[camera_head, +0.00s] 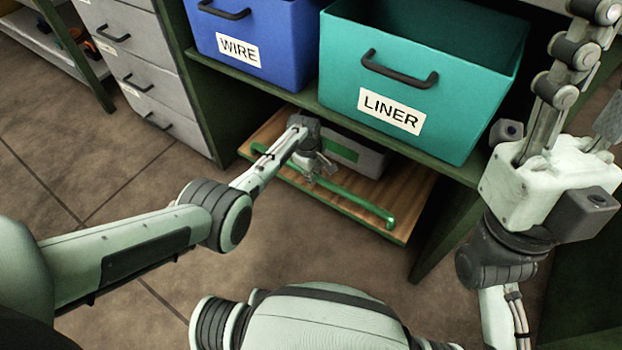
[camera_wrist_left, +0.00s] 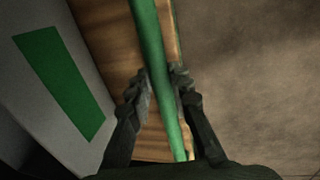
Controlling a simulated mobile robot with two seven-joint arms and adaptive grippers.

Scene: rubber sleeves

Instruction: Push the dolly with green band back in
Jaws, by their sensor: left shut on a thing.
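The dolly is a low wooden board (camera_head: 402,201) at the bottom of the shelf unit, with a green bar (camera_head: 360,202) along its front. A grey box with a green band (camera_head: 341,149) sits on it; the box and its band also show at the left of the left wrist view (camera_wrist_left: 62,84). The dolly's front sticks out from under the shelf. My left gripper (camera_head: 312,172) is shut on the green bar, which runs between its fingers in the left wrist view (camera_wrist_left: 163,95). My right gripper (camera_head: 582,70) is raised at the right, away from the dolly; its fingertips are partly cut off.
A blue WIRE bin (camera_head: 265,65) and a teal LINER bin (camera_head: 450,95) stand on the shelf above the dolly. Grey drawers (camera_head: 150,88) stand to the left. A green shelf post (camera_head: 446,232) stands right of the dolly. Brown floor in front is clear.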

